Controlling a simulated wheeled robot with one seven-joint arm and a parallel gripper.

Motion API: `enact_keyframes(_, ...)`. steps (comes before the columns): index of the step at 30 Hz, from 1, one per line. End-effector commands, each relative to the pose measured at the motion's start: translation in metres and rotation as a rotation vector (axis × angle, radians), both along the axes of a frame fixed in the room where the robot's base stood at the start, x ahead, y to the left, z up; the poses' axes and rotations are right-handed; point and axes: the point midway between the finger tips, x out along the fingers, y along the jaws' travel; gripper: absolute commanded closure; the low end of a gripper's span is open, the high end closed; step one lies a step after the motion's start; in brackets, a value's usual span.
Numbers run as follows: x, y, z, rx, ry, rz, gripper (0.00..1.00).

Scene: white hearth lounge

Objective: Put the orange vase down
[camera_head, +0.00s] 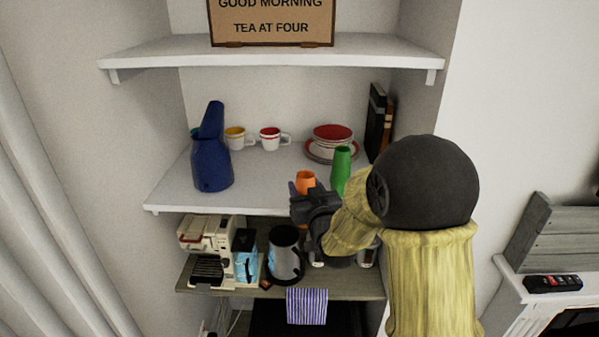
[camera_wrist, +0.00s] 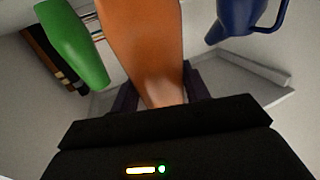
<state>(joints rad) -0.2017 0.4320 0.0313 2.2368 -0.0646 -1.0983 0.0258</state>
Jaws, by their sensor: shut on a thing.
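The orange vase (camera_head: 305,180) shows in the head view at the front of the middle white shelf (camera_head: 260,197), partly hidden behind my gripper (camera_head: 301,188). In the wrist view the orange vase (camera_wrist: 143,45) stands large between the two dark fingers of my gripper (camera_wrist: 157,88), which is shut on it. I cannot tell whether the vase's base touches the shelf. A green vase (camera_head: 341,170) stands just right of the orange one, and the green vase also shows at the left of the wrist view (camera_wrist: 72,45).
A blue jug (camera_head: 212,160) stands at the shelf's left, with cups (camera_head: 270,138) behind. A red-and-white bowl (camera_head: 332,139) on a plate and dark books (camera_head: 376,122) are at the back right. Shelf is clear between jug and orange vase. A kettle (camera_head: 285,254) and coffee machine (camera_head: 206,248) stand below.

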Motion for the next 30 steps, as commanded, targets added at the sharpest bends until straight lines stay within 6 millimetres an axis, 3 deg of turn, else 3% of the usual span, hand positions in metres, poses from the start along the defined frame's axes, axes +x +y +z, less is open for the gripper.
enact_keyframes(11,-0.001,-0.031,-0.086,0.001,0.009,-0.066,0.83)
enact_keyframes(30,-0.024,-0.112,-0.293,-0.009,0.006,-0.229,0.83)
